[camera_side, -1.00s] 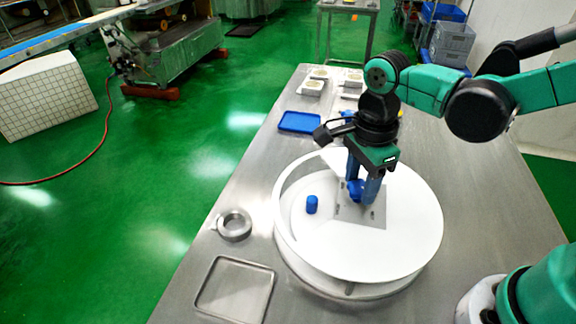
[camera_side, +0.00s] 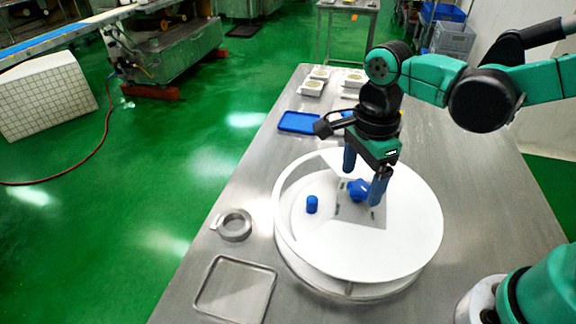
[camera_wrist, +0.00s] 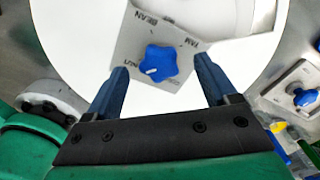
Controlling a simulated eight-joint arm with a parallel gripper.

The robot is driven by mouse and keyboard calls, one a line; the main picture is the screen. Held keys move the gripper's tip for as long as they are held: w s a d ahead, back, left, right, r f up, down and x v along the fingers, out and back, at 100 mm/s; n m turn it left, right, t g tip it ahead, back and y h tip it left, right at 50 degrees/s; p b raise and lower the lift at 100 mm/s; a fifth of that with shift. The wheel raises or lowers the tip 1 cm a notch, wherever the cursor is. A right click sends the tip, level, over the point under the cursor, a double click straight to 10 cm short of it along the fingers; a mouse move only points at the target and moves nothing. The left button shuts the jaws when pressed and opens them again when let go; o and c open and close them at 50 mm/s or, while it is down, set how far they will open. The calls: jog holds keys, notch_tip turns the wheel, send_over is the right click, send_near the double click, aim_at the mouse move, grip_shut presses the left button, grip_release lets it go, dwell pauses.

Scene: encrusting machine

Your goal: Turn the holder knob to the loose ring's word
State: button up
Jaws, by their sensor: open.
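The blue star-shaped knob (camera_side: 358,190) sits on a grey plate (camera_side: 372,214) inside the white round bowl (camera_side: 415,235). In the wrist view the knob (camera_wrist: 160,62) has a white mark at its lower left, towards a partly hidden printed word. "BEAN" and "YAM" read upside down on the plate (camera_wrist: 130,40) above and right of the knob. My gripper (camera_side: 363,188) is open and empty, its fingers spread above and either side of the knob. A loose grey metal ring (camera_side: 234,225) lies on the table left of the bowl; its word is not legible.
A shallow metal tray (camera_side: 236,289) lies at the front left and a blue tray (camera_side: 299,122) behind the bowl. Several small white boxes stand at the back. In the wrist view another blue knob (camera_wrist: 304,96) shows at right.

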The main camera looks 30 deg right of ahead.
jog(key=shift+r, duration=2.3)
jog(key=n, duration=0.1)
jog(key=d+n+t, duration=0.1)
jog(key=n, duration=0.1)
jog(key=shift+s+d, duration=0.1)
jog(key=d+n+t, duration=0.1)
jog(key=n, duration=0.3)
jog(key=d+n+t, duration=0.1)
jog(key=n+t, duration=0.1)
jog(key=n, duration=0.2)
jog(key=d+n+t, duration=0.1)
jog(key=d+n, duration=0.1)
jog(key=n, duration=0.3)
jog(key=shift+s+d+t, duration=0.1)
jog(key=shift+s+t, duration=0.05)
jog(key=shift+t, duration=0.25)
jog(key=n, duration=0.2)
jog(key=d+n+t, duration=0.1)
jog(key=shift+f+n, duration=0.1)
jog(key=shift+n, duration=0.3)
